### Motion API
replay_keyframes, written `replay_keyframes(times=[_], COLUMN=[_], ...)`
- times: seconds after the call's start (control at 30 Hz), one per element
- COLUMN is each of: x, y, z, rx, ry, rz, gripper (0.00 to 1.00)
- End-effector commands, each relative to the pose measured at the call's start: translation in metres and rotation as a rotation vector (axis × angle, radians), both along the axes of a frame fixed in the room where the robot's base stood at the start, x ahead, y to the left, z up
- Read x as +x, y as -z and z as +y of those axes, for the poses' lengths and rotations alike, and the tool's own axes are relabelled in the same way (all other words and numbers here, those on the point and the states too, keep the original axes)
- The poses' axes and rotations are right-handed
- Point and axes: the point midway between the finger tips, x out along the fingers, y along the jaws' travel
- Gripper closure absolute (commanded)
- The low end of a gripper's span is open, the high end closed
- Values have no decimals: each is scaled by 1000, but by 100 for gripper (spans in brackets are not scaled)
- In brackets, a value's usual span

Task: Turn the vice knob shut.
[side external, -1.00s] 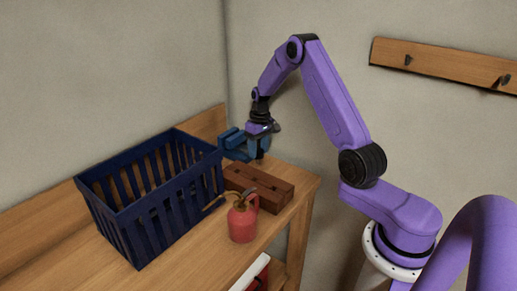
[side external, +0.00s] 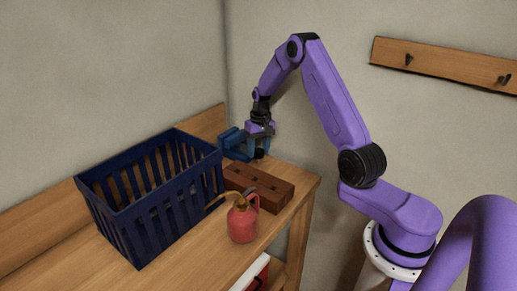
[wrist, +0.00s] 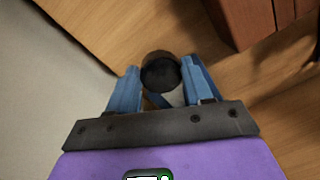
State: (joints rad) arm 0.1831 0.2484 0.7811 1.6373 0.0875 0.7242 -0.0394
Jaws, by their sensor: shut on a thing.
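The blue vice (side external: 234,143) stands at the back corner of the wooden bench, partly behind my gripper in the side view. Its knob shows in the wrist view as a dark round cap (wrist: 160,73) between my blue fingers. My gripper (wrist: 163,80) points down at the bench with one finger on each side of the knob, shut on it. In the side view my gripper (side external: 260,148) is small against the vice, and the finger contact is hard to make out. The vice jaws are too small to judge their gap.
A brown wooden block (side external: 259,188) lies just in front of the vice. A red oil can (side external: 242,219) stands nearer the camera, beside a dark blue slatted crate (side external: 150,205) on the left. Walls close off the corner behind. A hook rail (side external: 440,65) hangs at right.

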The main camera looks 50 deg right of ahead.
Motion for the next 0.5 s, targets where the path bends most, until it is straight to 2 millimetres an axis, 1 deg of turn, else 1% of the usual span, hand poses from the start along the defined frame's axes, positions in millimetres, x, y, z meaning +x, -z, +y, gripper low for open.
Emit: replay_keyframes(times=[0.07,0.1,0.13,0.17,0.5], x=[1,1,1,1,0], y=[-1,-1,-1,-1,-3], z=[0,0,0,0,0], rx=[-1,-1,-1,-1,-1], ry=[0,-1,-1,-1,-1], rz=[-3,-3,-3,-3,-2], gripper=[81,40,31,25,25])
